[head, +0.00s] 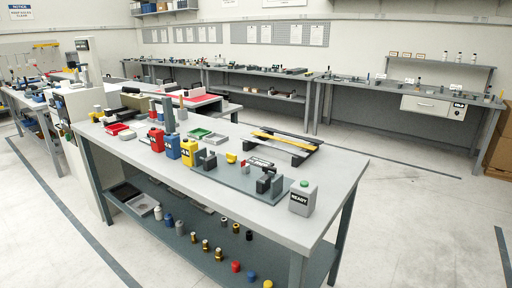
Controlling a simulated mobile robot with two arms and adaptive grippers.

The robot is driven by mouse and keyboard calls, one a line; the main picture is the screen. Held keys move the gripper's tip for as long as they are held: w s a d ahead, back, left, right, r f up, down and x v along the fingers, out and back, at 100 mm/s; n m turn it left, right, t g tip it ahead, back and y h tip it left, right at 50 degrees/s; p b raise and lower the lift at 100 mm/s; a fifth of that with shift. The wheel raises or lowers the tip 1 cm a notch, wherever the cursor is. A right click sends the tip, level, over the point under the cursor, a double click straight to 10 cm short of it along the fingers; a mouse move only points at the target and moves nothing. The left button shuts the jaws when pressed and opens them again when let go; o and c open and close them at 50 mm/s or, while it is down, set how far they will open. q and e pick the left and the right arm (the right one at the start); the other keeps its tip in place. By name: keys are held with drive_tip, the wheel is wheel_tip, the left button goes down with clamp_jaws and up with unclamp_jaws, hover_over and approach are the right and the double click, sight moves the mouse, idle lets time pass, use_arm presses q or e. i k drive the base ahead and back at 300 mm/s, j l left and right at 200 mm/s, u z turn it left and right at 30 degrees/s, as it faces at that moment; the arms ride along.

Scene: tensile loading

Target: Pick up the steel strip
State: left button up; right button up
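No strip is plainly recognisable as steel at this size. A dark rack (309,149) on the near table holds long thin bars, one of them a yellow bar (272,136). I cannot tell whether a steel strip lies among them. In front of the rack, a grey base plate (232,183) carries two dark clamp-like blocks, a left one (207,160) and a right one (269,181). Neither of my grippers shows in the head view.
The near table (330,185) also carries a grey box marked READY (303,198) with a green button, a red can (156,139), a blue can (173,146), a yellow can (189,151) and a green tray (200,133). Its lower shelf holds several small parts. Floor right of it is clear.

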sight(291, 151)
drive_tip(key=i+l+u, duration=0.1)
drive_tip(key=u, duration=0.25)
drive_tip(key=i+l+u, duration=0.1)
drive_tip(key=l+u, duration=0.2)
drive_tip(key=i+l+u, duration=0.1)
drive_tip(key=u, duration=0.25)
drive_tip(key=i+l+u, duration=0.15)
drive_tip(key=l+u, duration=0.2)
drive_tip(key=l, duration=1.05)
drive_tip(key=l+u, duration=0.35)
drive_tip(key=l, duration=1)
